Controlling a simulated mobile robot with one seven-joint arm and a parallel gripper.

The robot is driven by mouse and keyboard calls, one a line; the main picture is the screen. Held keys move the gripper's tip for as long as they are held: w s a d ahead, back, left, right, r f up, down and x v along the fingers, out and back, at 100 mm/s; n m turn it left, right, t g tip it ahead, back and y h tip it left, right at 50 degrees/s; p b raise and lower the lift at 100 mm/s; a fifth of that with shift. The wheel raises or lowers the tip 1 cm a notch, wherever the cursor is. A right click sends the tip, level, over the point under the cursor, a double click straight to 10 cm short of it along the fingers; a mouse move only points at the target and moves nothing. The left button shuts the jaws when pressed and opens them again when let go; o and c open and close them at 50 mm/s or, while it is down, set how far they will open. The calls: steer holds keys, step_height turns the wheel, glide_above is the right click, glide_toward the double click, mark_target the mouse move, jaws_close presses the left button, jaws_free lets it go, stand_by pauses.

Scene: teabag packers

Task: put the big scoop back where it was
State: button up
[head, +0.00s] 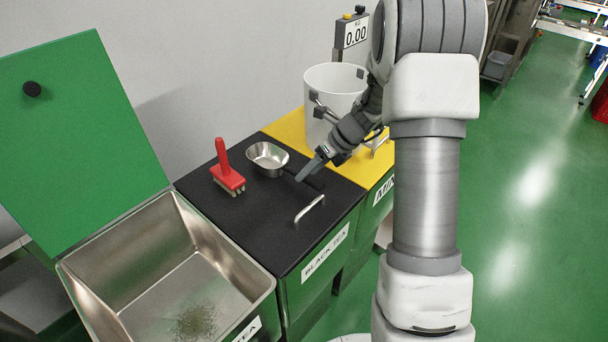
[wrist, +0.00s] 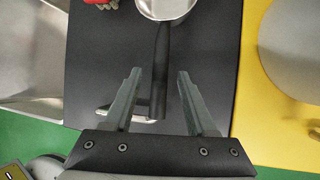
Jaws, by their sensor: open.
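The big scoop (head: 267,157) is a steel bowl with a dark handle, lying on the black lid (head: 262,222) of the bin labelled BLACK TEA. In the wrist view its bowl (wrist: 166,8) is cut off by the top edge, and its handle points toward me. My gripper (head: 304,172) is open and low over the lid at the handle. In the wrist view the handle passes between the two spread fingers of my gripper (wrist: 159,72), apart from both. I cannot tell how far the fingertips are above the lid.
A red brush (head: 228,174) stands left of the scoop. A metal lid handle (head: 310,208) is near the front edge. A white bucket (head: 320,82) stands on the yellow lid behind, near a display reading 0.00 (head: 355,32). The left steel bin (head: 175,260) is open, with loose tea inside.

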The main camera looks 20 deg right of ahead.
steer(key=s+r+n+p, duration=0.1)
steer(key=s+r+n, duration=0.55)
steer(key=r, duration=0.65)
steer(key=s+a+r+n+h, duration=0.1)
steer(key=s+r+n+h, duration=0.1)
steer(key=s+n, duration=0.5)
steer(key=s+a+r+n+t+h, duration=0.1)
steer(key=s+a+r+n, duration=0.1)
steer(key=s+r+n, duration=0.2)
steer(key=s+a+r+n+t+h, duration=0.1)
steer(key=s+r+n+h, duration=0.1)
steer(key=s+n, duration=0.9)
steer(key=shift+a+r+n+h, duration=0.2)
steer(key=shift+r+n+h, duration=0.1)
steer(key=shift+r+n, duration=0.45)
step_height(320, 180, up, 7)
steer(key=p, duration=0.8)
steer(key=shift+r, duration=0.2)
